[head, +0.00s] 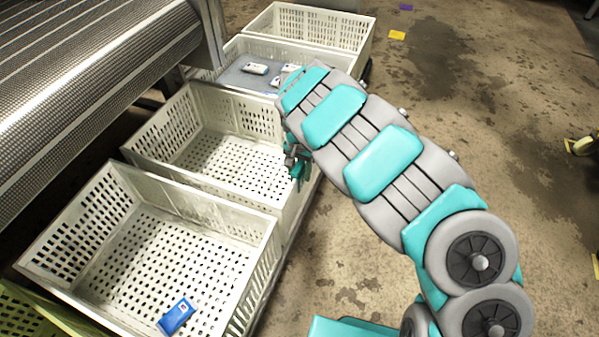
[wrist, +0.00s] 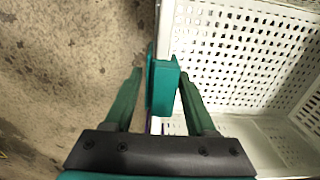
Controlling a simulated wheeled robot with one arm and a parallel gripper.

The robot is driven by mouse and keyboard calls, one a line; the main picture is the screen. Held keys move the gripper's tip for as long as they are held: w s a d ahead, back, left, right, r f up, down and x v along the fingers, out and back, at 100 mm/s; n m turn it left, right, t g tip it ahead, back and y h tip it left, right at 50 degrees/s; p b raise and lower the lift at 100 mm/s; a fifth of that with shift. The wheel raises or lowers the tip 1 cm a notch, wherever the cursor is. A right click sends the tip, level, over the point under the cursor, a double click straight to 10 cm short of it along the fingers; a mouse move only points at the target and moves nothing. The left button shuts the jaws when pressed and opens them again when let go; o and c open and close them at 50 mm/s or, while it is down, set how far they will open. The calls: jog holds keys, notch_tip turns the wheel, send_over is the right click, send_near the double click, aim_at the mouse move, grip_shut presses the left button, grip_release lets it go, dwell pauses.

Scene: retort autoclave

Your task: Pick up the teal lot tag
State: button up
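The teal lot tag (wrist: 162,88) is a small, thick teal piece at the rim of a white crate in the wrist view. It sits on the outer side of the crate wall. My gripper (wrist: 160,74) is open, with one dark green finger on each side of the tag. The left finger is apart from it; the right finger is close, and I cannot tell if it touches. In the head view my gripper (head: 295,163) is at the right wall of the second-nearest crate. I cannot separate tag from fingers there.
White perforated crates stand in a row: the nearest (head: 254,262) holds a blue packet (head: 175,316), the second (head: 136,150) looks empty, and a farther one holds small white items (head: 255,68). A conveyor (head: 90,85) runs at left. Open floor (head: 480,120) lies right.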

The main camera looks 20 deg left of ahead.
grip_shut()
dwell(0.4)
